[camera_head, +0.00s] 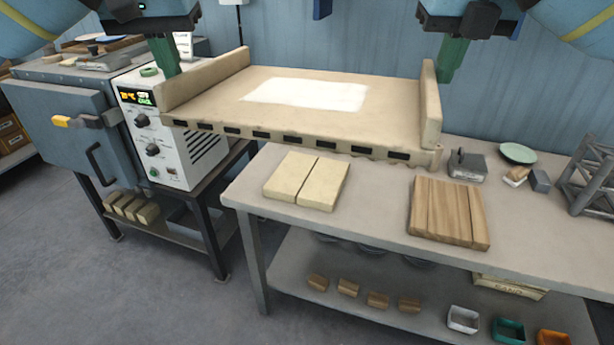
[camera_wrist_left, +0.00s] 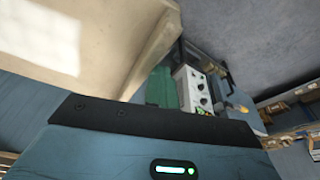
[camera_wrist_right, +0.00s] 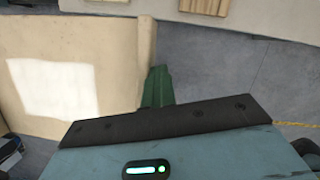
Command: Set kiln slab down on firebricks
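The kiln slab (camera_head: 215,100) is a wide beige tray with raised end walls, a pale white patch on top and dark slots along its front edge. It hangs roughly level in the air above the back of the table. My left gripper (camera_head: 166,56) has its green fingers together against the outside of the left wall. My right gripper (camera_head: 452,60) has its green fingers together against the outside of the right wall. The slab sits between the two grippers. Two pale firebricks (camera_head: 306,180) lie side by side on the table, below and in front of the slab.
A grey table (camera_head: 380,225) carries a wooden board pad (camera_head: 447,212), a grey weight (camera_head: 467,164), a green dish (camera_head: 518,153) and a metal frame (camera_head: 592,180). A kiln (camera_head: 75,120) with a control panel stands at left. Bare tabletop lies between firebricks and boards.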

